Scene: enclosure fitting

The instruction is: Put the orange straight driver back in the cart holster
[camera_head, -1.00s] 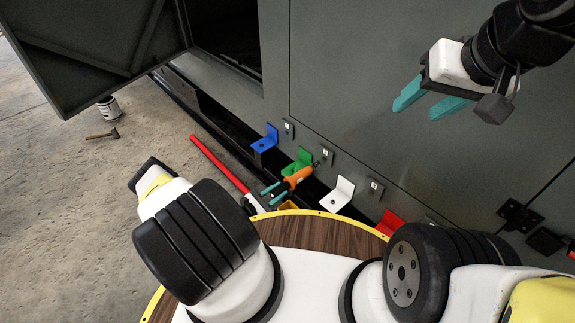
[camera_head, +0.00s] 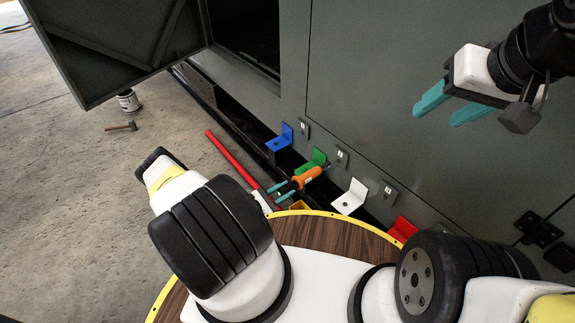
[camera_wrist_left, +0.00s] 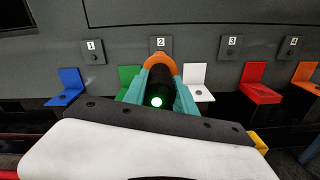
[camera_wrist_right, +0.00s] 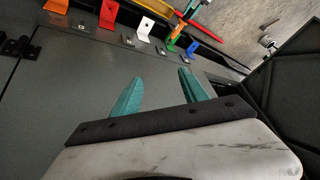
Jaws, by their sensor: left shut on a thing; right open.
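The orange driver (camera_head: 309,174) is in my left gripper (camera_head: 288,187), which is shut on its handle in front of the wall. Its thin dark tip points toward the numbered plate beside the green bracket. In the left wrist view the orange driver (camera_wrist_left: 159,63) shows between the teal fingers, in line with the plate marked 2 (camera_wrist_left: 160,44); I cannot tell whether the tip touches it. My right gripper (camera_head: 440,112) is open and empty, raised in front of the grey panel. I cannot make out the cart holster for certain.
Blue (camera_head: 281,139), green (camera_head: 314,160), white (camera_head: 350,197) and red (camera_head: 402,229) brackets line the low wall edge. A red bar (camera_head: 232,159) lies at left. An open door (camera_head: 105,45) stands at upper left. A hammer (camera_head: 121,127) and can (camera_head: 128,101) are on the floor.

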